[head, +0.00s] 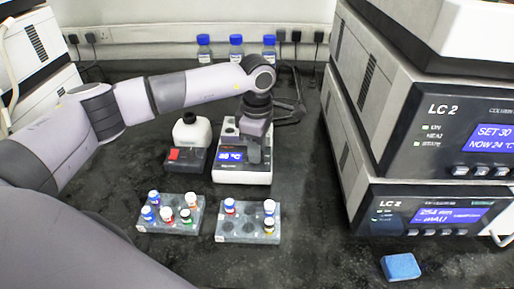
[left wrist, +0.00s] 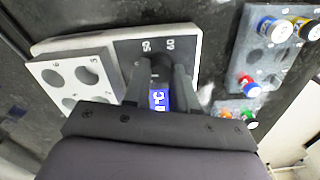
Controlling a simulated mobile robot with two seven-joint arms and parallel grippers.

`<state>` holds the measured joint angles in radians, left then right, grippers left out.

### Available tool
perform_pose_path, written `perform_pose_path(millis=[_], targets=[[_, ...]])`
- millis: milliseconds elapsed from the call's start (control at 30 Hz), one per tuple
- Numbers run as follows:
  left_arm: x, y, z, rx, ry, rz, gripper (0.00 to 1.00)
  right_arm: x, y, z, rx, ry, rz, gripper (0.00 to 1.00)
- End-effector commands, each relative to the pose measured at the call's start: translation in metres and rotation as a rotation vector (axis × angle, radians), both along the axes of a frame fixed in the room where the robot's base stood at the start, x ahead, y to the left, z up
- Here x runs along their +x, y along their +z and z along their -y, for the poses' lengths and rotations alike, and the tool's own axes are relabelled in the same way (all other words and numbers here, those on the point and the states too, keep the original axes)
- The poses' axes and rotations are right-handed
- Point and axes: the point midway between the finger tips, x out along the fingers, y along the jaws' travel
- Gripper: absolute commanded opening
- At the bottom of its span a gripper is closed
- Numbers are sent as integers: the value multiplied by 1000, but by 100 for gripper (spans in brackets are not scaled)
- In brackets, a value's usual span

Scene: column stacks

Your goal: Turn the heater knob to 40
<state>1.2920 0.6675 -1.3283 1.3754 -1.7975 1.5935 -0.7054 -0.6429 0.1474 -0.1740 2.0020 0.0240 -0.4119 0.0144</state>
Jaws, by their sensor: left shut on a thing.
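The heater (head: 243,177) is a white box with a dark front panel and a blue lit display (head: 231,157); I cannot read its number surely. My left gripper (head: 256,160) points down at the right part of the panel, hiding the knob in the head view. In the left wrist view the heater (left wrist: 110,38) lies under the hand, with the dark knob (left wrist: 162,64) between the fingers of my left gripper (left wrist: 160,68). The gripper is shut on the knob. Printed numbers show beside it. My right gripper is not in view.
Two grey racks with coloured-cap vials, a left rack (head: 150,224) and a right rack (head: 232,237), stand in front. A small device with a red switch (head: 179,155) and a white bottle (head: 192,131) stand left. Stacked LC 2 units (head: 400,140) block the right; a blue block (head: 401,267) lies front right.

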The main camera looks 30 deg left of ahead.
Motion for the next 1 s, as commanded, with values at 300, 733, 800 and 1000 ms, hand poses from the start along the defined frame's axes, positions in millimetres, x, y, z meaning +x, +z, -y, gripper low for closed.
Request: perform_pose_path(millis=[300,733,800,1000], targets=[[1,1,0,-2,2,2,52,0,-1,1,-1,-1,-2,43],[1,13,0,0,2,4,52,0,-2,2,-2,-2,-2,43],[1,24,0,-1,2,5,52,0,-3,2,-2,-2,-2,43],[1,57,0,-2,2,4,52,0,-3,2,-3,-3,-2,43]])
